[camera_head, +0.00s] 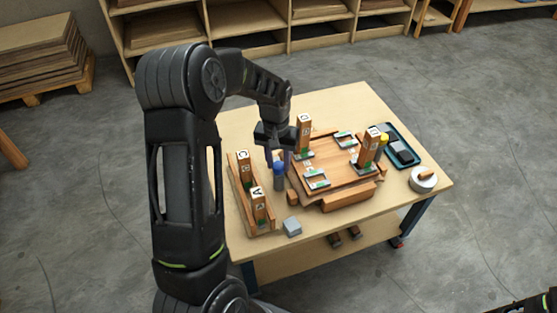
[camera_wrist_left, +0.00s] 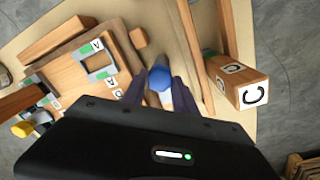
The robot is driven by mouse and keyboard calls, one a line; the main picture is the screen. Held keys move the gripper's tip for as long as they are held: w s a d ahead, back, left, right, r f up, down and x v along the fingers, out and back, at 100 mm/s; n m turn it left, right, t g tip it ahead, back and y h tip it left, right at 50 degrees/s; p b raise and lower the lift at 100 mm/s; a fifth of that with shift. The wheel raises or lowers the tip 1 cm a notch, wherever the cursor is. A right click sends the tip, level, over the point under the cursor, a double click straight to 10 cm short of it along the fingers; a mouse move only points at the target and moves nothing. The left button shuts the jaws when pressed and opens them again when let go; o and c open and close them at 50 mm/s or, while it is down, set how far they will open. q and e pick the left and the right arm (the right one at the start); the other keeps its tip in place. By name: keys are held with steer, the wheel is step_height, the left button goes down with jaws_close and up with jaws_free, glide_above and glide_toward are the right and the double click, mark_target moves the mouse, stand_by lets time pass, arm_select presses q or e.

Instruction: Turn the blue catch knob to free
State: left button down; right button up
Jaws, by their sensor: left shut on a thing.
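The blue catch knob (camera_head: 279,169) stands upright on the table, at the left side of the wooden fixture (camera_head: 340,175). In the left wrist view the blue knob (camera_wrist_left: 160,78) shows its faceted top between the two fingers. My left gripper (camera_head: 276,155) points down over the knob and is shut on it. In the left wrist view the fingers (camera_wrist_left: 158,93) lie one on each side of it. The knob's lower part is partly hidden by the fingers. My right gripper is out of view.
A wooden rack with lettered blocks C (camera_head: 243,168) and A (camera_head: 258,206) stands close on the left. Upright block D (camera_head: 304,134) rises just right of the gripper. A grey block (camera_head: 292,227) lies in front. A teal tray (camera_head: 415,158) and white roll (camera_head: 422,185) are right.

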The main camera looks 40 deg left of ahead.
mark_target(277, 165)
arm_select(q)
steer(key=shift+n, duration=0.8)
steer(key=c, duration=1)
jaws_free()
steer(key=shift+o, duration=0.2)
steer(key=r, duration=0.4)
steer(key=r+p, duration=0.1)
steer(key=r, duration=0.3)
steer(key=shift+s+a, duration=0.1)
steer(key=shift+a, duration=0.1)
steer(key=shift+f, duration=0.1)
